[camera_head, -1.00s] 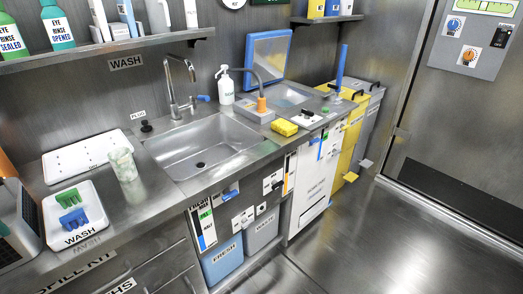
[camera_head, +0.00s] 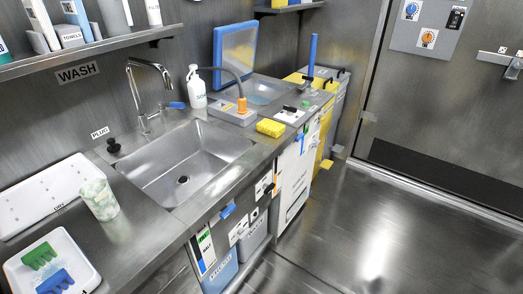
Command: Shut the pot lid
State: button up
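I see no pot and no pot lid that I can make out in the head view. A blue-framed square panel (camera_head: 236,52) stands upright behind a small sunken basin (camera_head: 262,88) on the counter; I cannot tell whether it is a hinged lid. My gripper is not in view.
A steel counter holds a sink (camera_head: 183,170), a soap bottle (camera_head: 197,87), a yellow sponge (camera_head: 270,128), a patterned cup (camera_head: 100,199) and a white tray (camera_head: 88,272) with brushes. Yellow and grey bins (camera_head: 327,85) stand beyond. The floor (camera_head: 375,235) at right is clear up to the door (camera_head: 450,115).

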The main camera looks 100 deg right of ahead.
aim_at(234, 45)
jog(key=k+l, duration=0.1)
jog(key=k, duration=0.3)
jog(key=k+l, duration=0.15)
jog(key=k, duration=0.25)
jog(key=k+l+u, duration=0.35)
jog(key=k+l, duration=1.5)
jog(key=l, duration=0.25)
jog(key=k+l+u, duration=0.1)
jog(key=l, duration=0.3)
jog(key=k+l, duration=0.6)
jog(key=l, duration=0.25)
jog(key=k+l+u, duration=0.1)
jog(key=l, duration=0.3)
jog(key=k+l, duration=0.35)
